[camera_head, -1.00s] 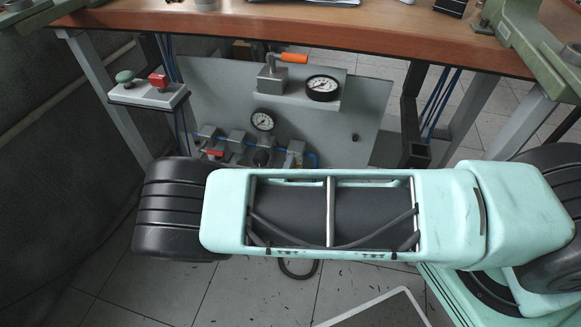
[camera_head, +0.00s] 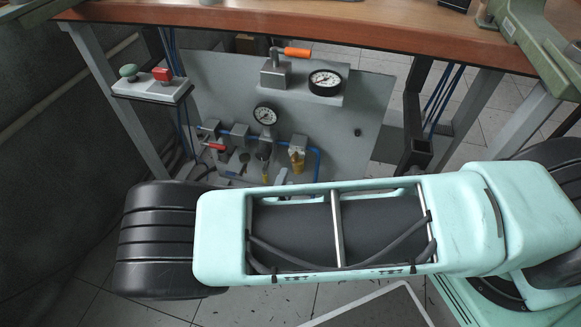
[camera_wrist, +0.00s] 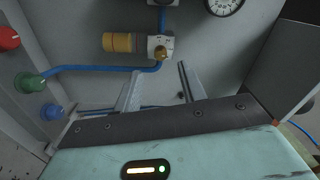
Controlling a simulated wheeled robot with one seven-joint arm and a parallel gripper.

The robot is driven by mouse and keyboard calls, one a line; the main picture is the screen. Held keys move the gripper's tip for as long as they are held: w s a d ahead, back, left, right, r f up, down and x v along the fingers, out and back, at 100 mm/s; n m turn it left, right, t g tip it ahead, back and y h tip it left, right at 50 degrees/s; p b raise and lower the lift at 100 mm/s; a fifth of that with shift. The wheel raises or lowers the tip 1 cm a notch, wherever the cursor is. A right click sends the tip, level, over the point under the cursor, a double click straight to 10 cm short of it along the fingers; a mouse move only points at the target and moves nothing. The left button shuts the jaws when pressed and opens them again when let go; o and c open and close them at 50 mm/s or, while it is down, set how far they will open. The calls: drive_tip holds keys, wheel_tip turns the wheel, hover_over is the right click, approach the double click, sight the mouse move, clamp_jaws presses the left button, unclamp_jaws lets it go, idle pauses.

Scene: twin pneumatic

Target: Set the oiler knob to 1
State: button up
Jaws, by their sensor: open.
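The oiler (camera_head: 297,160) is the amber-coloured unit at the right of the row of air units on the grey panel. In the wrist view its amber bowl (camera_wrist: 120,42) lies sideways, with a small brass-coloured knob (camera_wrist: 162,52) on the grey body beside it. The knob's setting is too small to read. My gripper (camera_wrist: 158,70) is open, its two fingers spread apart below the knob in the wrist view. Nothing is between the fingers, and they look apart from the knob. In the head view my arm hides most of the gripper.
Blue tubing (camera_wrist: 100,70) runs beside the oiler. A small gauge (camera_head: 265,115), a large gauge (camera_head: 325,82) and an orange-handled valve (camera_head: 297,52) are on the panel. A button box (camera_head: 152,88) is at left. The wooden tabletop (camera_head: 380,28) overhangs the panel.

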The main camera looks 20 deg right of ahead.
drive_tip(key=v, duration=1)
drive_tip(key=shift+w, duration=0.1)
